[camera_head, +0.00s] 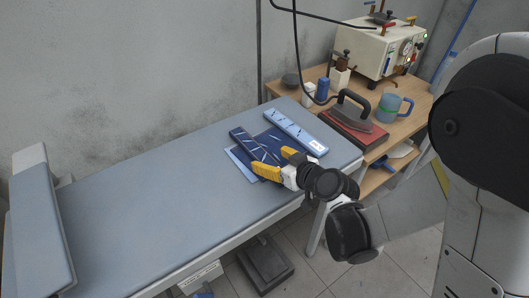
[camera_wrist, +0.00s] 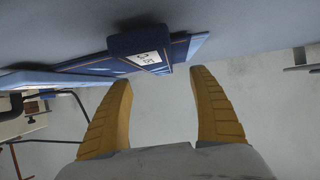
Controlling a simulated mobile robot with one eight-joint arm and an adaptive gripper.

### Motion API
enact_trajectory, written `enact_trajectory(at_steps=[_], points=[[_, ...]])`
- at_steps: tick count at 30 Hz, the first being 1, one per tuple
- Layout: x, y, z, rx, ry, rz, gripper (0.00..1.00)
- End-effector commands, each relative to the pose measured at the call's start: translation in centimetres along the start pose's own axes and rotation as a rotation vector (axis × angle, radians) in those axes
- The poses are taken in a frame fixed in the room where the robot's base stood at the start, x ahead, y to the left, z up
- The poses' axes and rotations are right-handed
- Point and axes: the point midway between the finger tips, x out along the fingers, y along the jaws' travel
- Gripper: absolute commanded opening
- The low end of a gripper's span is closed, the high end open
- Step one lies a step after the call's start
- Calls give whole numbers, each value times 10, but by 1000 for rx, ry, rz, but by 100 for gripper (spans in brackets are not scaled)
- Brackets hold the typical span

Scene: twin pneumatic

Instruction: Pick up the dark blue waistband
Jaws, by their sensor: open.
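The dark blue waistband (camera_head: 246,141) is a long narrow strip with pale lines, lying on flat dark blue fabric (camera_head: 272,142) on the ironing board. In the wrist view, a dark blue end with a white label (camera_wrist: 146,58), apparently the waistband's, shows just beyond the fingertips, between their lines. My gripper (camera_head: 270,160) is open at the near end of the waistband, its yellow fingers apart. In the wrist view nothing lies between the fingers (camera_wrist: 160,82). The waistband's near end is partly hidden by my gripper in the head view.
A lighter blue strip with a white label (camera_head: 297,132) lies to the right on the ironing board (camera_head: 150,210). A side table holds an iron (camera_head: 352,112) on a red pad, a blue mug (camera_head: 389,108) and a cream machine (camera_head: 375,50).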

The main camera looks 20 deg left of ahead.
Motion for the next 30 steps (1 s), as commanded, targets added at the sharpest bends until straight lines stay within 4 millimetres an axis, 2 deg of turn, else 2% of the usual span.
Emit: enact_trajectory(at_steps=[1,8,15,18,23,26,27,29,30], points=[[10,-1,2,-1,-1,-2,71],[31,0,0,0,0,0,71],[68,0,-1,-1,-1,-1,71],[75,1,-3,-1,-1,0,71],[74,1,-4,0,-1,1,71],[74,1,-4,0,-1,1,45],[74,1,-4,0,-1,1,32],[74,1,-4,0,-1,1,14],[74,1,-4,0,-1,1,12]])
